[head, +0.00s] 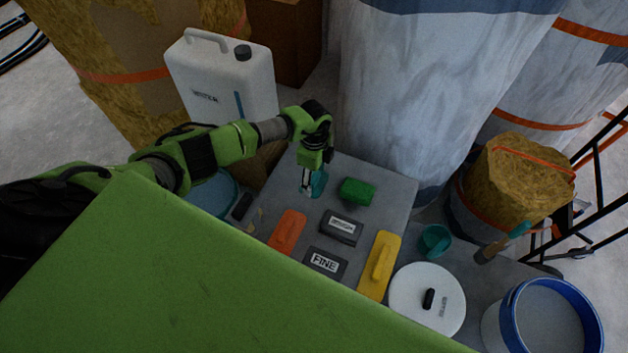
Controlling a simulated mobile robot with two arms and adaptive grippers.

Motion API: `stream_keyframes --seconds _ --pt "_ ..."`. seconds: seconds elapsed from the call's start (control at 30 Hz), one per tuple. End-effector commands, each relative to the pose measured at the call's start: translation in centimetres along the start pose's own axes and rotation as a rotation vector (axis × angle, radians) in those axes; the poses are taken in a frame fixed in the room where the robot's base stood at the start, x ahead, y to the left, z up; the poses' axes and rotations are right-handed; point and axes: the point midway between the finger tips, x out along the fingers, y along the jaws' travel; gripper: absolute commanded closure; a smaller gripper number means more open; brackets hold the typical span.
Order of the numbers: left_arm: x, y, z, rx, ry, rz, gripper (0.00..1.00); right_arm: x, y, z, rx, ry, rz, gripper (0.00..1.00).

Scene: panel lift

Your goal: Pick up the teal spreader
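The teal spreader (320,184) is on the grey table top (376,170), near its far left part. It is small in the head view and partly hidden by my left gripper. My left gripper (308,184) points down at the spreader from above, with its fingertips overlapping the spreader's left side in the picture. I cannot tell whether the fingers are around it or just beside it, or whether they are open or shut. My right gripper is not in view.
A green block (357,192), orange float (288,232), dark block (341,227), "FINE" block (325,263) and yellow float (380,265) lie close by. A white canister (215,75) stands behind my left arm. A large wrapped column (410,100) rises behind the table.

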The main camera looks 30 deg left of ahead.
Motion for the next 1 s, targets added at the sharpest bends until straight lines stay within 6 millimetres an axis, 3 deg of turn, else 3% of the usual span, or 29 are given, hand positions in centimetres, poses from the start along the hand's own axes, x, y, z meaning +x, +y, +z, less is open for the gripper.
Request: stream_keyframes --seconds 0.03,0.13,0.63,0.8,1.0 --pt "0.0 0.0 0.0 0.000 0.000 0.000 0.54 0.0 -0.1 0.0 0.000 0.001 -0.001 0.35" --pt "0.0 0.0 0.0 -0.001 0.000 0.000 0.80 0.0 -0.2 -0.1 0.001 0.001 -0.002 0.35" --pt "-0.8 -0.1 0.1 -0.002 0.000 -0.001 0.81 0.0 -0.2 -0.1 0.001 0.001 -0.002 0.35" --pt "-3.0 -0.1 0.1 0.000 0.001 -0.003 0.81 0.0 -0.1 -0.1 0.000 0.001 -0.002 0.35" --pt "-6.0 2.1 -0.9 0.003 0.001 -0.002 0.81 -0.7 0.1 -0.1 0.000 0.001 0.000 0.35"
